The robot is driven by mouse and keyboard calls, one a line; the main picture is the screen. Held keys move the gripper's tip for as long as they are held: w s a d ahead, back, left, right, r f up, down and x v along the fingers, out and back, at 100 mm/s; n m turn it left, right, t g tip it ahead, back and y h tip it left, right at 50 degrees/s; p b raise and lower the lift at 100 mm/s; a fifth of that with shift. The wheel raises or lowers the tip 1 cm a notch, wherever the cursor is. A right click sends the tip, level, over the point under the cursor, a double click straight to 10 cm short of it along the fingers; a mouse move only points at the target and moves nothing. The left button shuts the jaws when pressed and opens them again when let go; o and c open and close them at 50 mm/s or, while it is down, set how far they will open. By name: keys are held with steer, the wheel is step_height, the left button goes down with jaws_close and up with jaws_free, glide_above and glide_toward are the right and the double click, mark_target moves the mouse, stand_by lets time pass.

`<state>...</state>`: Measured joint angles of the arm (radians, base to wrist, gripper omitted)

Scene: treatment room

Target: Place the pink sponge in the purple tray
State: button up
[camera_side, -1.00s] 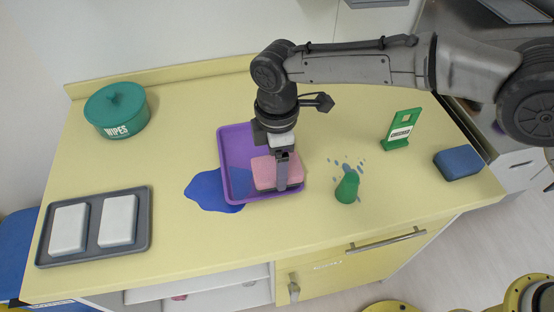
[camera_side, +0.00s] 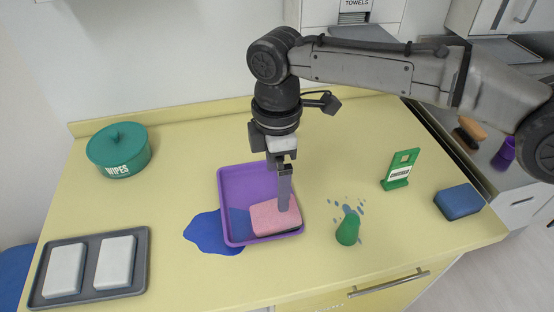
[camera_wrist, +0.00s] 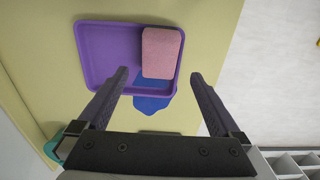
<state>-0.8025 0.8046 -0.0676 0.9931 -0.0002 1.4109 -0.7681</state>
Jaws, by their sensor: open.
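The pink sponge (camera_side: 275,219) lies flat in the purple tray (camera_side: 226,187), at its front right corner. In the wrist view the sponge (camera_wrist: 162,56) lies on the tray floor against one end of the tray (camera_wrist: 98,40). My gripper (camera_side: 284,208) points down above the sponge, its tips close to the sponge's top in the side view. One finger hides the other there. In the wrist view my gripper (camera_wrist: 159,75) is open, with its two fingers wide apart and nothing between them.
A blue spill (camera_side: 207,233) lies at the tray's left front. A green bottle-like object (camera_side: 348,229), a green sign stand (camera_side: 401,169) and a blue sponge (camera_side: 458,202) stand to the right. A wipes tub (camera_side: 118,152) and a grey tray (camera_side: 141,262) with two white blocks are left.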

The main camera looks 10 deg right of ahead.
steer(key=shift+r, duration=2.1)
steer(key=s+d+r+m+t, duration=0.1)
steer(key=d+r+m, duration=0.25)
steer(key=d, duration=0.45)
steer(key=s+d+r+m+t+y, duration=0.15)
steer(key=d+r, duration=0.25)
steer(key=d, duration=0.5)
steer(key=s+d+r+m+h, duration=0.1)
steer(key=d+r+m, duration=0.2)
steer(key=d, duration=0.5)
steer(key=s+d+f+m+t, duration=0.1)
steer(key=s+d+f+m, duration=0.3)
steer(key=s+d, duration=0.4)
steer(key=s+d+f+m+t, duration=0.2)
steer(key=s+d+f+m, duration=0.2)
steer(key=s, duration=0.7)
steer(key=d+m, duration=0.2)
steer(key=d, duration=0.2)
steer(key=shift+s+f, duration=0.15)
steer(key=shift+s, duration=0.2)
